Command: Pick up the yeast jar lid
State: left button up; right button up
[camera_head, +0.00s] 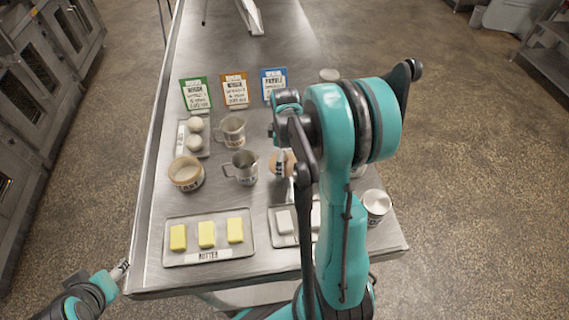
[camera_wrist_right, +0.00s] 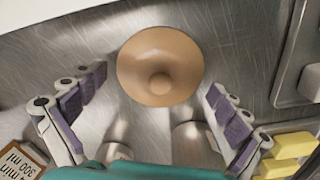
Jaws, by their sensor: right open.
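The yeast jar lid, a round tan disc with a small knob, shows in the right wrist view (camera_wrist_right: 160,65). In the head view a tan round thing (camera_head: 282,163), likely the same lid, is partly hidden by my right arm. I cannot tell what is under the lid. My right gripper (camera_wrist_right: 156,85) is open, with its purple-padded fingers spread on either side of the lid, apart from it. My left gripper (camera_head: 120,270) is at the lower left of the head view, off the table's corner; its finger gap is too small to make out.
Two metal cups (camera_head: 242,168) and a tan bowl (camera_head: 186,172) stand left of the lid. A butter tray (camera_head: 210,218) and another tray (camera_head: 283,238) lie in front. A metal can (camera_head: 376,203) stands at right. Recipe cards (camera_head: 235,90) stand behind; the table beyond is mostly clear.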

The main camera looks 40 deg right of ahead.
jog(key=c, duration=1.2)
jog(key=shift+s+r, duration=0.1)
jog(key=c, duration=0.5)
jog(key=shift+a, duration=0.1)
jog(key=shift+c, duration=0.4)
